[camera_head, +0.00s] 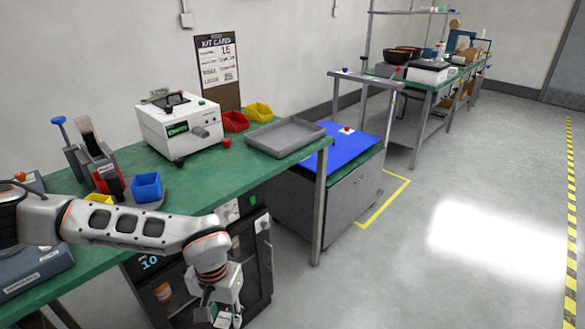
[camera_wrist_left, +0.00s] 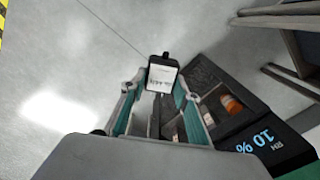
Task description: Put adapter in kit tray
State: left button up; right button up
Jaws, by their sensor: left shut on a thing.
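My left gripper (camera_head: 216,312) is low in front of the green bench, near the bottom edge of the head view. In the left wrist view its two fingers (camera_wrist_left: 160,105) are shut on the adapter (camera_wrist_left: 162,77), a small block with a white printed label and a black top. In the head view a small white piece (camera_head: 224,319) shows at the fingertips, partly cut off. The grey kit tray (camera_head: 285,151) lies on the right end of the green bench, well above and beyond the gripper; no contents show in it. My right gripper is not in view.
A dark cabinet (camera_head: 262,262) marked 10 % stands under the bench beside the gripper; an orange bottle (camera_wrist_left: 232,104) is inside. On the bench (camera_head: 112,160) are a white tester (camera_head: 180,128), red and yellow bins, and a blue bin (camera_head: 147,187). The floor at right is clear.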

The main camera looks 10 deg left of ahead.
aim_at(286, 144)
jog(key=i+l, duration=0.1)
jog(key=i, duration=0.5)
jog(key=i+l, duration=0.1)
jog(key=i, duration=0.55)
